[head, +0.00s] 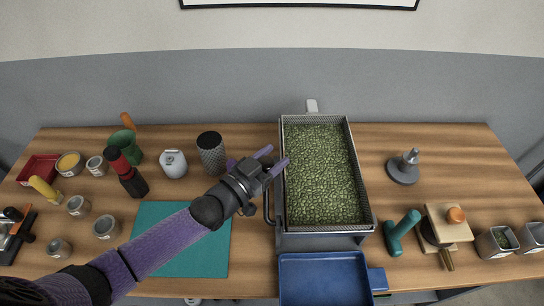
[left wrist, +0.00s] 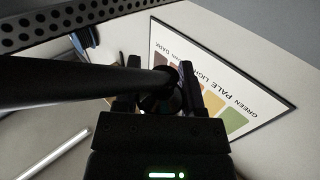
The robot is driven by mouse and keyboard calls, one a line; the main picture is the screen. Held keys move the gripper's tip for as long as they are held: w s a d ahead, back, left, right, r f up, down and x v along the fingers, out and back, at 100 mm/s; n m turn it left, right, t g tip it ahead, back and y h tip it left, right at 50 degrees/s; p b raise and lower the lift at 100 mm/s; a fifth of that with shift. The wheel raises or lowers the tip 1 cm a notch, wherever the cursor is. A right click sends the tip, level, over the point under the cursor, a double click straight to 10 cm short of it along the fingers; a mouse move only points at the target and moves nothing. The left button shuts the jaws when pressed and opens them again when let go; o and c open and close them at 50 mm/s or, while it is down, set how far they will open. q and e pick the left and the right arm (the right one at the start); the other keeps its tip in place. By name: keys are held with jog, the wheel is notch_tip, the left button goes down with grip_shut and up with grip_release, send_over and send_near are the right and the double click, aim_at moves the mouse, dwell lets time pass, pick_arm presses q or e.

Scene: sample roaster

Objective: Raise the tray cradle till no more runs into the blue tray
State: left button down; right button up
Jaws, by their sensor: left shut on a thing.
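The tray cradle (head: 282,140) is a long perforated metal tray full of pale green beans (head: 322,175). It stands right of the middle of the table. The blue tray (head: 325,279) sits below its near end; its visible floor is bare, and its near edge is cut off by the frame. My left gripper (head: 271,163) is at the cradle's left side, by a dark handle (head: 268,206). In the left wrist view my left gripper (left wrist: 164,82) is shut around a black bar (left wrist: 80,82), below a perforated edge. My right gripper is not in view.
A teal mat (head: 205,250) lies under my left arm. A dark perforated cup (head: 211,153) and a white canister (head: 173,164) stand left of the gripper. Right of the cradle are a grey stand (head: 404,168), a teal-handled tool (head: 401,232) and a wooden box (head: 449,223).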

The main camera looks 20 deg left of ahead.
pick_arm(q)
jog(key=s+d+r+m+h+b, duration=0.1)
jog(key=s+r+m+h+b, duration=0.1)
jog(key=s+m+h, duration=0.3)
jog(key=s+d+r+m+t+h+b, duration=0.1)
jog(key=s+d+m+h+b, duration=0.1)
jog(key=s+m, duration=0.5)
jog(key=shift+d+r+m+h+b, duration=0.25)
jog(key=shift+r+m+h+b, duration=0.35)
jog(key=shift+h, duration=0.8)
jog(key=shift+s+f+m, duration=0.1)
jog(key=shift+f+m, duration=0.15)
jog(key=shift+m, duration=0.05)
jog(key=shift+c, duration=1)
grip_release()
jog(key=shift+r, duration=0.1)
